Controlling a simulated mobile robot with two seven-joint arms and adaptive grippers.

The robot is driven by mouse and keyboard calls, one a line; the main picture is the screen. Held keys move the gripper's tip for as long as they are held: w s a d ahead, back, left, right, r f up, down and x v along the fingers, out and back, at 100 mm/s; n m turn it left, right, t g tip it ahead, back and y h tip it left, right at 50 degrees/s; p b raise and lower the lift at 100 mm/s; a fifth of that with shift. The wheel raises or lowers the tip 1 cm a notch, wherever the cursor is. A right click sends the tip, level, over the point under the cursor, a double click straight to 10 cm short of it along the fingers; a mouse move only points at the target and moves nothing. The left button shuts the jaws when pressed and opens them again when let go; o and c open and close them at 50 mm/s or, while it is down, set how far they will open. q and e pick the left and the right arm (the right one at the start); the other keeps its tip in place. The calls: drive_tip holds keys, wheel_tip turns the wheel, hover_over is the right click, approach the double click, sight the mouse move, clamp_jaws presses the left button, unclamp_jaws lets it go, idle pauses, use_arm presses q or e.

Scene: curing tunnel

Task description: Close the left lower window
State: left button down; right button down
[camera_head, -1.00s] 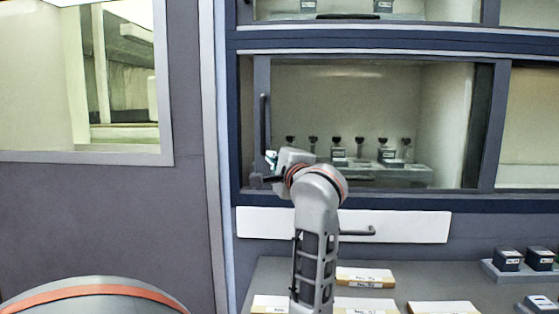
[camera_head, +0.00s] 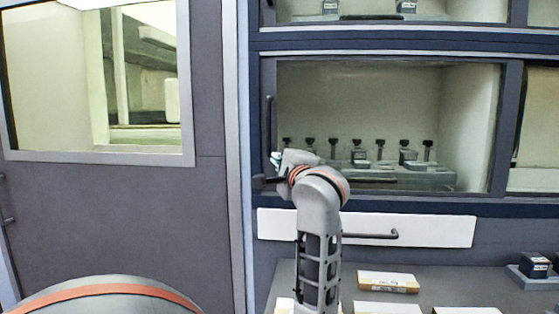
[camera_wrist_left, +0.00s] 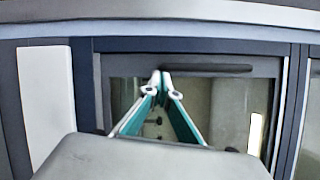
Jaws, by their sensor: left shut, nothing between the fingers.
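The left lower window (camera_head: 350,100) is a clear pane in a dark grey sash, in front of a lit compartment. Its left edge lies close against the blue cabinet frame, with hardly any gap visible. Its dark vertical bar handle (camera_head: 269,122) is on the left sash; in the left wrist view the handle (camera_wrist_left: 215,68) appears horizontal. My left gripper (camera_head: 268,172) is at the handle's lower end. In the left wrist view its teal fingers (camera_wrist_left: 160,77) are shut and empty, with their tips beside the handle's end; whether they touch cannot be told. My right gripper is not in view.
Several dark-capped items (camera_head: 358,150) stand on a tray behind the pane. Below is a white drawer front (camera_head: 440,230) with a bar handle. Boxes (camera_head: 388,281) lie on the grey counter (camera_head: 445,285) beside my arm. A grey door panel (camera_head: 110,220) is at left.

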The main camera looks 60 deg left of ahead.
use_arm(q)
drive_tip(key=v, duration=1.2)
